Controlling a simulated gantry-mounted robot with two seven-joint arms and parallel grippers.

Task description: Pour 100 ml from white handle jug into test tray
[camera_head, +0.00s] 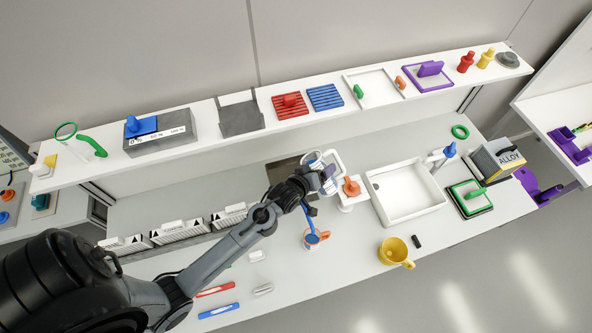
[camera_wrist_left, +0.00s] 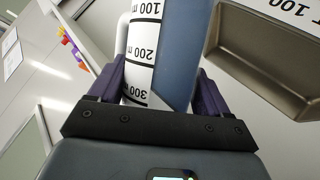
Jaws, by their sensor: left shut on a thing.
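The white handle jug (camera_head: 316,158) is at the end of my left arm in the head view, beside the dark tray. My left gripper (camera_head: 326,181) is shut on it. In the left wrist view the purple fingers of the gripper (camera_wrist_left: 155,85) stand on both sides of the jug (camera_wrist_left: 142,55), which has a white scale marked 100, 200 and 300 and a blue-grey side. The test tray (camera_head: 283,174) is a taupe, shallow pan on the counter, partly hidden by my arm. It shows in the left wrist view (camera_wrist_left: 262,72), with part of a "100" label. The jug's contents are unclear.
An orange-topped item (camera_head: 351,187) stands close right of the jug, then a white sink (camera_head: 405,218) with a blue-topped tap (camera_head: 449,150). A blue-handled item (camera_head: 311,237) and a yellow mug (camera_head: 395,251) stand nearer. A shelf with several objects runs behind.

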